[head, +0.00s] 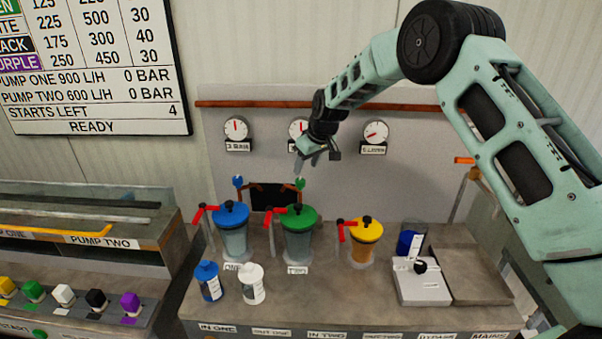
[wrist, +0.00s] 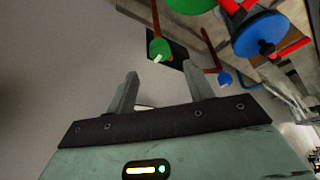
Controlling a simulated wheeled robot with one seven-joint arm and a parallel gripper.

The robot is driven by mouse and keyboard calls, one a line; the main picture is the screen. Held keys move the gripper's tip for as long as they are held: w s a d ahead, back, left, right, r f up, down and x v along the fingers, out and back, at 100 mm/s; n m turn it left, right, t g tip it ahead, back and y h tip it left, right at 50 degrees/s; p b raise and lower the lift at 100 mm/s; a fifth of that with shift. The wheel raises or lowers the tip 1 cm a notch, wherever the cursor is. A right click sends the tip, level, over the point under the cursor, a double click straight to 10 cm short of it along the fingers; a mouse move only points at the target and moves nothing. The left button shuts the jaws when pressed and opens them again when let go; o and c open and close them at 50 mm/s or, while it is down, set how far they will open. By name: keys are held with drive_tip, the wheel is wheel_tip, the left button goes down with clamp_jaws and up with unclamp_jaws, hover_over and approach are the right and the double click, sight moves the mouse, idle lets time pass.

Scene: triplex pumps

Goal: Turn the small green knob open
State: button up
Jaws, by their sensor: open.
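The small green knob (head: 300,184) sits on a brown pipe at the back panel, behind and above the large green-lidded vessel (head: 299,233). In the wrist view the small green knob (wrist: 159,48), with a pale mark on it, appears just beyond the fingertips, roughly between them in the picture. My gripper (head: 320,158) is open and empty in front of the back panel, above and slightly right of the knob. It also shows in the wrist view (wrist: 161,72), with its two fingers spread apart and not touching the knob.
A small blue knob (head: 238,181) sits left of the green one, with a dark opening (head: 262,196) between. Vessels with blue (head: 231,215) and yellow lids (head: 366,230) and red levers flank the green-lidded one. Gauges (head: 236,129) line the wall above.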

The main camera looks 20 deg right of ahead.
sight(301, 180)
drive_tip(key=p+x, duration=0.2)
drive_tip(key=x, duration=0.4)
drive_tip(key=shift+w+f, duration=0.15)
drive_tip(key=shift+f, duration=0.25)
drive_tip(key=shift+c, duration=0.3)
drive_tip(key=c, duration=0.9)
